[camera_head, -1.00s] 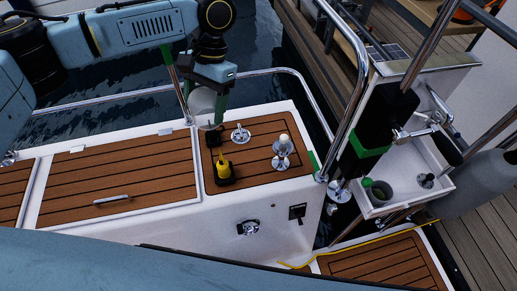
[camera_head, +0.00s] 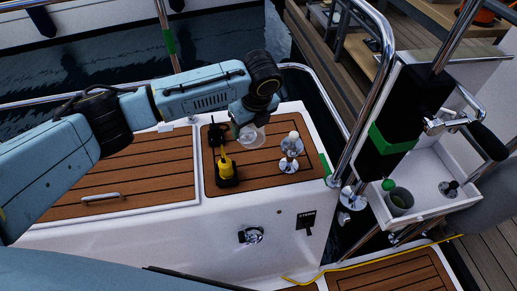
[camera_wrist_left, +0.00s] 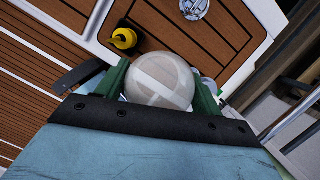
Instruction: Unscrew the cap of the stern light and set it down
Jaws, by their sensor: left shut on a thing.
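My left gripper (camera_head: 250,130) is shut on a round, clear cap (camera_head: 252,138), held over the right-hand teak panel. The wrist view shows the pale cap (camera_wrist_left: 160,80) between the green fingers of my left gripper (camera_wrist_left: 160,85). A chrome fitting with a white top (camera_head: 292,143), possibly the stern light, stands to the right of the cap. The cap is apart from it. I cannot tell how far the cap is above the panel. My right gripper is not in view.
A yellow and black device (camera_head: 227,172) stands left of the cap on the teak panel (camera_head: 262,174). A chrome rail (camera_head: 330,90) curves behind. A white tray (camera_head: 425,195) with a grey cup (camera_head: 399,201) is at the right. The left teak panel (camera_head: 150,175) has free room.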

